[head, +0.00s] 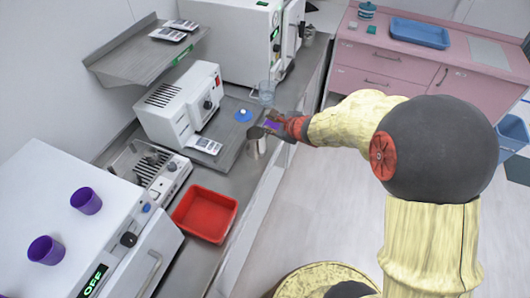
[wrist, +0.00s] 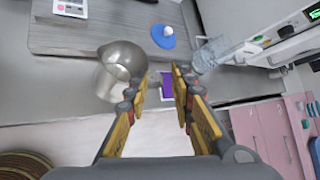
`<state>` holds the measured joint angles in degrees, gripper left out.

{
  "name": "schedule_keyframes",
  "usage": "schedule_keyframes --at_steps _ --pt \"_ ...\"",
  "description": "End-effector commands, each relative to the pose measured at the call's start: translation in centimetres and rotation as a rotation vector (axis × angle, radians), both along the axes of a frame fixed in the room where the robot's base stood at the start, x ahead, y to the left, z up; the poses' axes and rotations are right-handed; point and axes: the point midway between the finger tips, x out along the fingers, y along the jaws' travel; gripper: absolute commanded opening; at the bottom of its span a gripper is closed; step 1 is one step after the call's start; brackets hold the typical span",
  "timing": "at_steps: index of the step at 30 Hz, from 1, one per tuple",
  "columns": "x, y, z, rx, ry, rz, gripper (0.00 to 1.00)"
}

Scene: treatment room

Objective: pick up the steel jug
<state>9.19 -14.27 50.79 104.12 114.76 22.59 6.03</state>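The steel jug (head: 257,146) stands upright near the counter's front edge, partly hidden by my gripper (head: 270,125) in the head view. In the wrist view the jug (wrist: 118,68) lies to the left of my gripper (wrist: 160,85), outside the fingers. The left finger overlaps the jug's right side in the picture; I cannot tell if they touch. The fingers are apart. A small purple patch (wrist: 166,84) shows between them, and I cannot tell what it belongs to.
A clear glass (head: 266,91) and a blue disc with a white knob (head: 243,115) stand near the jug. A red tray (head: 205,214) is on the counter towards the front. White devices (head: 180,105) line the wall. A pink cabinet (head: 400,65) stands at the back right.

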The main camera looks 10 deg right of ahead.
Motion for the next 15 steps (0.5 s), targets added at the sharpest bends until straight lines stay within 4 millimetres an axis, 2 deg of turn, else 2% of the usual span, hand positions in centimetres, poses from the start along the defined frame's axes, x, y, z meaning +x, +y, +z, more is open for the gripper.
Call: schedule_keyframes --at_steps 3,7,15 --pt "0.2 -0.8 -1.3 0.029 0.020 -0.053 0.24" --pt "0.4 -1.4 -2.1 0.049 0.033 -0.089 0.24" --pt "1.8 -1.1 -3.8 0.055 0.039 -0.099 0.24"
